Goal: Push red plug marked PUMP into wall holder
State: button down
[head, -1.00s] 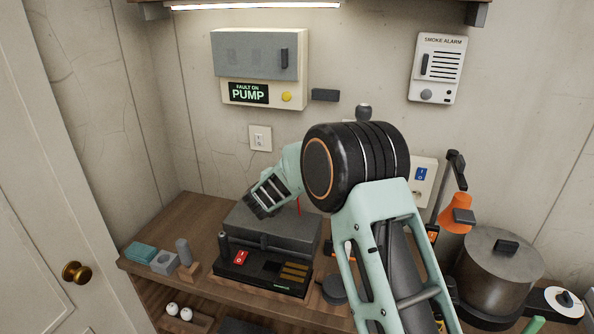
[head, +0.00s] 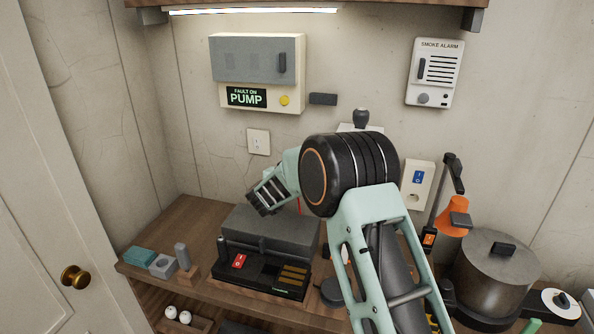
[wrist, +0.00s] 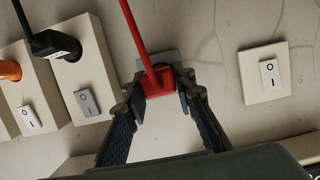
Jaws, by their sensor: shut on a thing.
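The red plug (wrist: 158,80) is between the fingertips of my gripper (wrist: 161,82) in the wrist view, with its red cord (wrist: 135,30) running up from it. My gripper is shut on the plug. A grey holder plate (wrist: 165,57) shows on the wall just behind the plug; I cannot tell whether the plug is seated in it or only in front of it. No PUMP marking is readable on the plug. In the head view my arm hides the gripper and plug; only a short piece of red cord (head: 299,205) shows.
In the wrist view, sockets with a black plug (wrist: 52,43) and an orange plug (wrist: 10,70) are at left, and a wall switch (wrist: 269,71) is at right. In the head view, a grey-lidded case (head: 268,232) stands on the bench below my arm, and a pot (head: 492,270) stands at right.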

jog(key=shift+w+d, duration=0.15)
jog(key=shift+w, duration=0.5)
jog(key=c, duration=1.5)
grip_release()
jog(key=shift+c, duration=0.2)
jog(key=v, duration=1.2)
